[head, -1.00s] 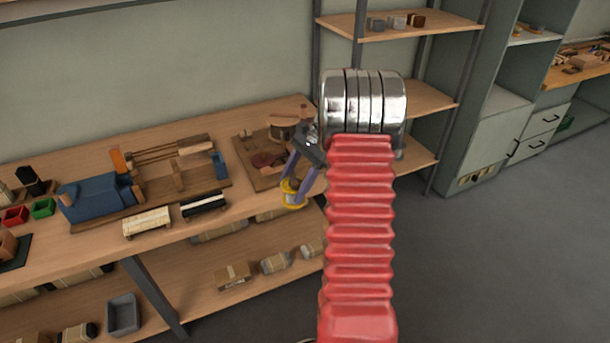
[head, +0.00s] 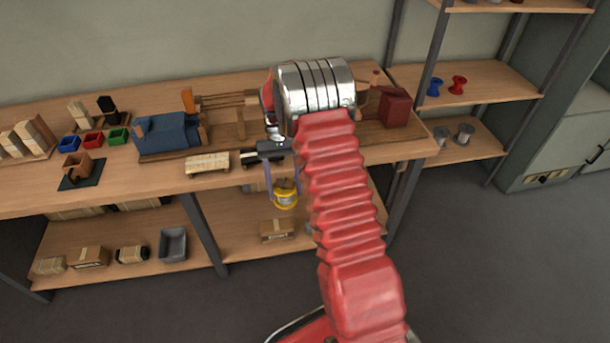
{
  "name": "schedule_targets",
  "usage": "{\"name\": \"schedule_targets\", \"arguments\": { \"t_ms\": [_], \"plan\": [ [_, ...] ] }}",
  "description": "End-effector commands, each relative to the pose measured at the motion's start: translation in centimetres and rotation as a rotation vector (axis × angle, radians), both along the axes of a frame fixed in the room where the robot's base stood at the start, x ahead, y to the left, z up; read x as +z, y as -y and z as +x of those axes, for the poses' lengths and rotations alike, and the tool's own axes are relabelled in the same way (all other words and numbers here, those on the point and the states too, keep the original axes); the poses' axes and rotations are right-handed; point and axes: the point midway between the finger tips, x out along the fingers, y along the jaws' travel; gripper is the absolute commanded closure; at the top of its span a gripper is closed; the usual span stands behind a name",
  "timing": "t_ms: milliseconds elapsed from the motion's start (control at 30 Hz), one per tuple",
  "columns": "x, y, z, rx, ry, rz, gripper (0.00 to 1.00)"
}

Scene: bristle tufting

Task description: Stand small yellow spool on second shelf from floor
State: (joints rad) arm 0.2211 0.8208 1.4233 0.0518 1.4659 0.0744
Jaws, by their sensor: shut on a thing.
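My gripper (head: 284,184) is shut on the small yellow spool (head: 286,199), which hangs below the fingers in front of the workbench's front edge. The spool has a yellow rim and a dark, greyish middle. The shelf unit stands to the right of the bench, well apart from my gripper. Its lowest visible board (head: 482,150) holds two grey spools (head: 465,134). The board above it (head: 500,86) holds a blue spool (head: 434,87) and a red spool (head: 458,85). A higher board (head: 535,4) is cut by the top edge.
The workbench (head: 350,152) carries a blue machine (head: 170,134), small coloured bins and a dark red block (head: 395,107). Its lower shelf (head: 235,255) holds parcels and a grey bin (head: 173,245). The right part of the blue-and-red-spool board is bare. Floor is open in front.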

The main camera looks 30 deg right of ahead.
Motion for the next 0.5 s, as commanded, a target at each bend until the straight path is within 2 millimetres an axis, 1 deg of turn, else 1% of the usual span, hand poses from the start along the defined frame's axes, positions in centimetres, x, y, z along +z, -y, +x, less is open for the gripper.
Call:
{"name": "schedule_targets", "arguments": {
  "t_ms": [33, 200, 300, 400, 500],
  "plan": [
    [-0.5, -1.4, 0.1, 0.048, -0.002, 0.000, 0.69],
    [-2.3, -5.6, 0.3, 0.190, -0.003, 0.001, 0.69],
    [-3.1, -7.7, 0.3, 0.252, -0.001, 0.000, 0.69],
    [-3.7, -9.2, 0.2, 0.294, 0.000, 0.000, 0.69],
    [-4.0, -10.0, 0.2, 0.314, 0.000, 0.000, 0.69]
  ]
}}
